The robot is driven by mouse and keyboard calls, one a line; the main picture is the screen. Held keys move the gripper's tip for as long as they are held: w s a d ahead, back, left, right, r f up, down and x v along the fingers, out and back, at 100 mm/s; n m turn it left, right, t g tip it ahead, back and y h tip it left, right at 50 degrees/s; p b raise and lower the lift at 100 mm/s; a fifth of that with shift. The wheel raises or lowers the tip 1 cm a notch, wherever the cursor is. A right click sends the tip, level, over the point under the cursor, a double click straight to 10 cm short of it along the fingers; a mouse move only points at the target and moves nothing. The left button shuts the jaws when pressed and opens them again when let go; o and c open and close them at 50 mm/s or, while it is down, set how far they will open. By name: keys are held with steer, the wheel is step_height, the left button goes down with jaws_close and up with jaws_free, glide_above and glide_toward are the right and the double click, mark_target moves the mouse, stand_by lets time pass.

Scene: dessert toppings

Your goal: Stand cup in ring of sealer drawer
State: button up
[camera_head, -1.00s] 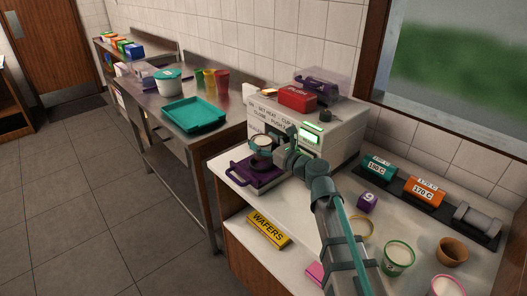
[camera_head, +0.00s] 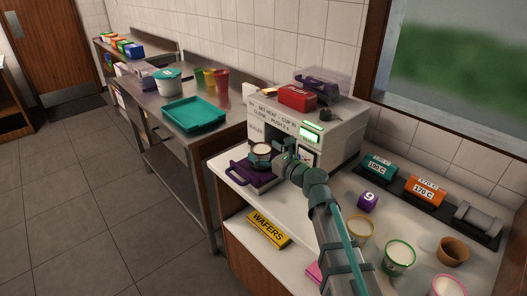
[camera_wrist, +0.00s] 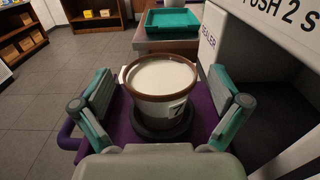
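The cup (camera_head: 262,149), with a brown rim, pale filling and a label reading 7, stands upright at the dark ring of the purple sealer drawer (camera_head: 238,173). In the wrist view the cup (camera_wrist: 160,97) has its base inside the black ring (camera_wrist: 163,133), though the far side of the ring is hidden. The drawer (camera_wrist: 122,132) is pulled out of the white sealer (camera_head: 335,140). My gripper (camera_wrist: 165,105) is open, with one teal finger on each side of the cup and small gaps showing between. In the head view my gripper (camera_head: 262,158) partly covers the cup.
The sealer front stands close on the right of my gripper. Several cups, including a green-rimmed one (camera_head: 398,258) and a brown one (camera_head: 452,250), stand right of my arm. A purple 9 cube (camera_head: 367,202) and a wafers box (camera_head: 268,230) are nearby. A teal tray (camera_head: 194,113) lies beyond.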

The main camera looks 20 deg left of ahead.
steer(key=shift+r, duration=0.1)
steer(key=shift+r, duration=0.15)
steer(key=v, duration=0.7)
steer(key=shift+s+d+b, duration=0.15)
steer(key=shift+d+b, duration=0.1)
steer(key=shift+b, duration=0.15)
